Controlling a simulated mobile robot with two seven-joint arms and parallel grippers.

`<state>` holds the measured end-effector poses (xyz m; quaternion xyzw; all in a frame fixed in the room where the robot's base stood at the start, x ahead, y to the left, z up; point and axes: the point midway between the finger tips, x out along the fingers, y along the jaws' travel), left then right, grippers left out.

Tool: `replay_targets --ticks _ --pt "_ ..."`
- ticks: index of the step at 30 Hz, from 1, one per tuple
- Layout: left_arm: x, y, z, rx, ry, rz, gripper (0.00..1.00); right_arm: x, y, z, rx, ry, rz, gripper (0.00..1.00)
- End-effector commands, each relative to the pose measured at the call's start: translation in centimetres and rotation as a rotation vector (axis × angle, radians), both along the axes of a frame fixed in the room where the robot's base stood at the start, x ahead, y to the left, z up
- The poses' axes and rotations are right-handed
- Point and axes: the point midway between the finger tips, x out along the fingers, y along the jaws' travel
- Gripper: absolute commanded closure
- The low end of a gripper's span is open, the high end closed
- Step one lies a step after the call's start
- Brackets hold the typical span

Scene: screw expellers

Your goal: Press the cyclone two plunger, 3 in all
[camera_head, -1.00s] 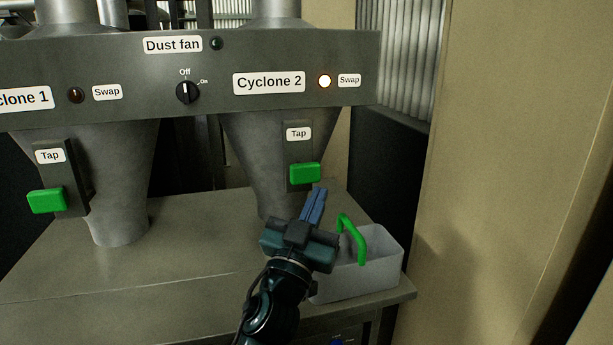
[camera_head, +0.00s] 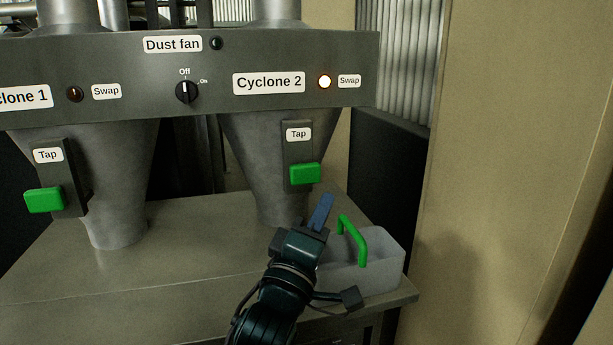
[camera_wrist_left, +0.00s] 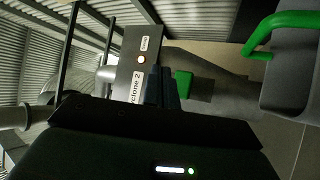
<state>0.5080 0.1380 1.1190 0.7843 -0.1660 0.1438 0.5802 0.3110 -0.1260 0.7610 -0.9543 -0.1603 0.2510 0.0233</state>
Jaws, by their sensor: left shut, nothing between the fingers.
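The cyclone two plunger is a green block (camera_head: 305,173) on a dark plate under a "Tap" label, on the front of the right-hand grey cone (camera_head: 255,150). It also shows in the left wrist view as a green block (camera_wrist_left: 184,84). My left gripper (camera_head: 324,204) is shut and empty, with its blue fingers pointing up just below and a little right of the plunger in the head view. In the left wrist view the fingers (camera_wrist_left: 164,84) lie beside the plunger in the picture. I cannot tell whether they touch it. My right gripper is not in view.
A grey bin (camera_head: 385,262) with a green handle (camera_head: 353,240) stands on the table (camera_head: 130,285) right of my gripper. Cyclone 1's green plunger (camera_head: 44,200) is at the left. The "Cyclone 2" swap lamp (camera_head: 325,82) is lit. A tan wall (camera_head: 510,170) closes the right.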

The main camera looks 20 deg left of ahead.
Motion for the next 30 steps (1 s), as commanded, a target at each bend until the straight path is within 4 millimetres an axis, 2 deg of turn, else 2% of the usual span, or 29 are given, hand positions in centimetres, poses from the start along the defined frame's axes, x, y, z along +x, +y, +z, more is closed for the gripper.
replay_targets --ticks 18,30 --pt "6.2 4.2 0.0 0.004 0.000 0.002 1.00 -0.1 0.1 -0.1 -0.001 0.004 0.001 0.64" --pt "7.1 4.8 0.0 0.001 -0.001 0.001 1.00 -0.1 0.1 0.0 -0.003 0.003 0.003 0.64"
